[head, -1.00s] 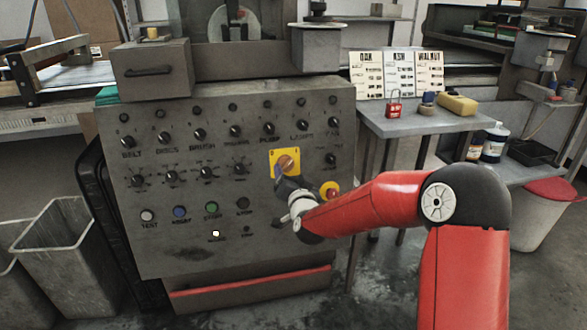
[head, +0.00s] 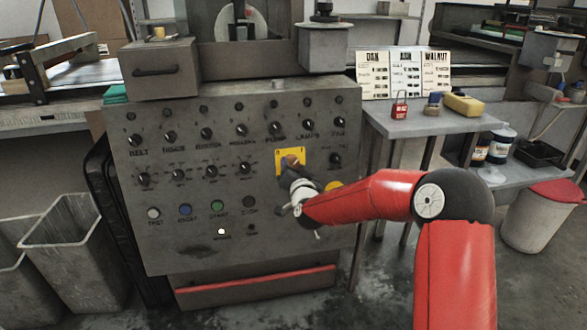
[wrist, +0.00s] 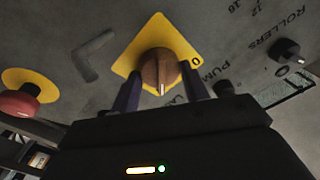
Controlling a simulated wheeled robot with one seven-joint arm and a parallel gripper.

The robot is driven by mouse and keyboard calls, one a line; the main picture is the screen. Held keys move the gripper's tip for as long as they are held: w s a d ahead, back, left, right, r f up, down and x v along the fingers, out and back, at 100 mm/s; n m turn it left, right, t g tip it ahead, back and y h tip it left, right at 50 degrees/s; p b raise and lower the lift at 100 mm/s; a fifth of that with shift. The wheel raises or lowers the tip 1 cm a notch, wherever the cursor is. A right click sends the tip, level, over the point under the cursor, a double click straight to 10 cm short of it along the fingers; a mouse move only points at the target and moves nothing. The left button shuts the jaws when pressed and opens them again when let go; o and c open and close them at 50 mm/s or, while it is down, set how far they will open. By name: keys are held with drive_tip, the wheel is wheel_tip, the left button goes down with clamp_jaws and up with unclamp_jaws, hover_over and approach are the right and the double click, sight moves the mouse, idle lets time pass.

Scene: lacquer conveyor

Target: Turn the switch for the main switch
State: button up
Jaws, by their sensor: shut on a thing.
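The main switch is a brown round knob (wrist: 160,70) on a yellow plate (wrist: 133,62) marked 0. A pale mark on the knob points toward the bottom of the wrist view, toward my gripper. In the head view the yellow plate (head: 305,154) shows on the right part of the grey panel, with the knob (head: 293,159) partly hidden behind my gripper. My gripper (wrist: 161,82) is shut on the knob, one dark finger on each side of it. In the head view my gripper (head: 287,172) reaches the plate from below.
A red mushroom button (wrist: 18,103) on a yellow disc sits beside the switch. The grey panel (head: 200,262) carries rows of black knobs and several coloured buttons. A side table (head: 430,122) at the right holds a red padlock (head: 399,110) and label cards.

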drive_tip(key=shift+f+n+b, duration=0.15)
drive_tip(key=shift+n+b, duration=0.25)
drive_tip(key=shift+b, duration=0.25)
drive_tip(key=shift+f+n+y+b, duration=0.1)
drive_tip(key=shift+n+y+b, duration=0.2)
drive_tip(key=shift+n+b, duration=0.55)
drive_tip(key=n+b, duration=0.2)
drive_tip(key=b, duration=0.1)
drive_tip(key=shift+n+y+b, duration=0.3)
drive_tip(key=shift+n+b, duration=0.05)
drive_tip(key=n+g+b, duration=0.1)
drive_tip(key=n+b, duration=0.2)
drive_tip(key=n, duration=0.1)
drive_tip(key=shift+y+b, duration=0.3)
drive_tip(key=shift+b, duration=0.05)
drive_tip(key=n+b, duration=0.1)
drive_tip(key=n, duration=0.2)
drive_tip(key=shift+d+r+g+b, duration=0.1)
drive_tip(key=shift+r+g+b, duration=0.1)
drive_tip(key=shift+g+b, duration=0.15)
drive_tip(key=n, duration=0.3)
drive_tip(key=shift+r+n+g+b, duration=0.2)
drive_tip(key=shift+n+g+b, duration=0.1)
drive_tip(key=shift+n+g, duration=0.45)
drive_tip(key=shift+n, duration=1.55)
